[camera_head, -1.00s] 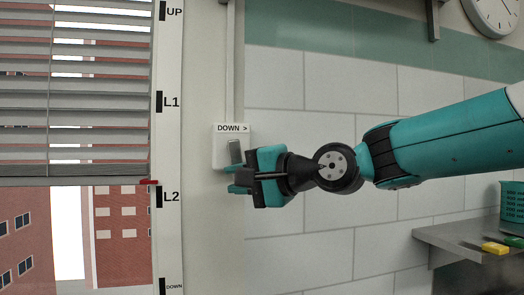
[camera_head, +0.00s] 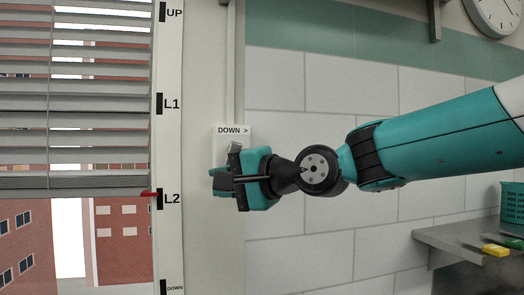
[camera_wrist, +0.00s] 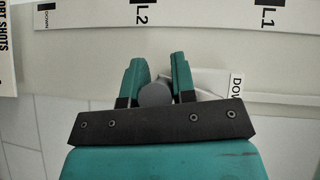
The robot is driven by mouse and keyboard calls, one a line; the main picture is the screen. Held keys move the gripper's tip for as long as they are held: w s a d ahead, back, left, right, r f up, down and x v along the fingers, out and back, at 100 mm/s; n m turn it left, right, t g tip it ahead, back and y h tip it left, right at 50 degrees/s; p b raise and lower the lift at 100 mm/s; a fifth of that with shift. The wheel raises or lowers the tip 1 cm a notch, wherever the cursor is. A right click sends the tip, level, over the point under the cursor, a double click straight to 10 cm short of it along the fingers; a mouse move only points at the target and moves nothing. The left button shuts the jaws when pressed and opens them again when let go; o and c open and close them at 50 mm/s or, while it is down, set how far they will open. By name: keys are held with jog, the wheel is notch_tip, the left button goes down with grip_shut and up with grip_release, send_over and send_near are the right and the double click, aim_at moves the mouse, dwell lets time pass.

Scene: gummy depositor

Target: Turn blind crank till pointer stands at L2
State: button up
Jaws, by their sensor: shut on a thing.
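The blind (camera_head: 75,120) hangs at the left in the head view, its bottom rail close to the L2 level. The red pointer (camera_head: 149,194) stands beside the upper part of the black L2 mark (camera_head: 159,199), slightly above its middle. The white crank box (camera_head: 232,131), labelled "DOWN >", is on the wall right of the scale. My gripper (camera_head: 222,182) is at the crank below the label. In the wrist view, my gripper (camera_wrist: 157,75) is shut on the grey round crank knob (camera_wrist: 155,95). The crank arm is mostly hidden.
The scale strip (camera_head: 169,140) also bears UP, L1 and DOWN marks. A grey shelf (camera_head: 450,240) with a teal container (camera_head: 512,203) and a yellow block (camera_head: 495,250) is at the lower right.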

jog(key=shift+o, duration=0.3)
jog(key=shift+s+a+r, duration=0.1)
jog(key=shift+a+r, duration=0.15)
jog(key=shift+r, duration=0.65)
jog(key=shift+o, duration=0.8)
jog(key=shift+d+r, duration=0.1)
jog(key=shift+c, duration=0.3)
jog(key=o, duration=0.8)
jog(key=shift+s, duration=0.15)
jog(key=shift+o, duration=1.4)
jog(key=shift+f, duration=0.2)
